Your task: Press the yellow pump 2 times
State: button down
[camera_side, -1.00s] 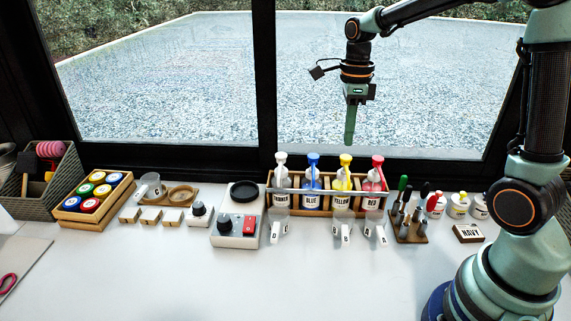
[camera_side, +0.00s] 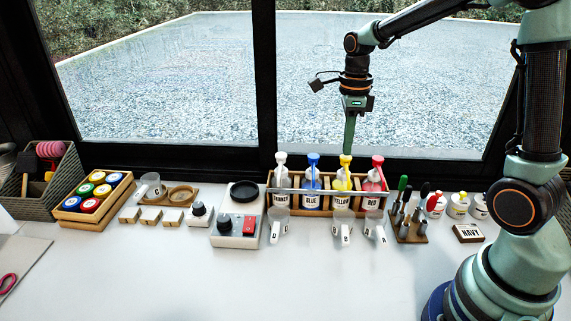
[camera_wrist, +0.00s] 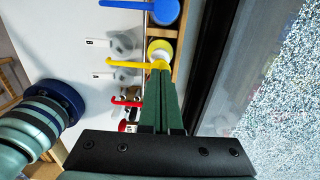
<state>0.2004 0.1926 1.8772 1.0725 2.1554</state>
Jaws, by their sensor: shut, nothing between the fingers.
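The yellow pump (camera_side: 346,160) tops the bottle labelled YELLOW (camera_side: 341,198) in a wooden rack (camera_side: 325,182), between the blue pump (camera_side: 314,159) and the red pump (camera_side: 377,161). My gripper (camera_side: 349,150) is shut and empty, pointing straight down with its tips at or just above the yellow pump head. In the wrist view the green fingers (camera_wrist: 163,80) lie together, and the yellow pump (camera_wrist: 140,65) shows at their tips with its spout to the left. I cannot tell whether the tips touch it.
A white-pump bottle (camera_side: 281,185) stands at the rack's left end. Clear cups (camera_side: 343,232) stand before the rack. A tool stand (camera_side: 409,226) is to the right and a device with a red button (camera_side: 237,228) to the left. The front table is clear.

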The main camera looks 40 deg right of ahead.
jog(key=shift+f, duration=1.05)
jog(key=shift+r, duration=1)
jog(key=shift+f, duration=1.05)
dwell(0.4)
jog(key=shift+r, duration=1.15)
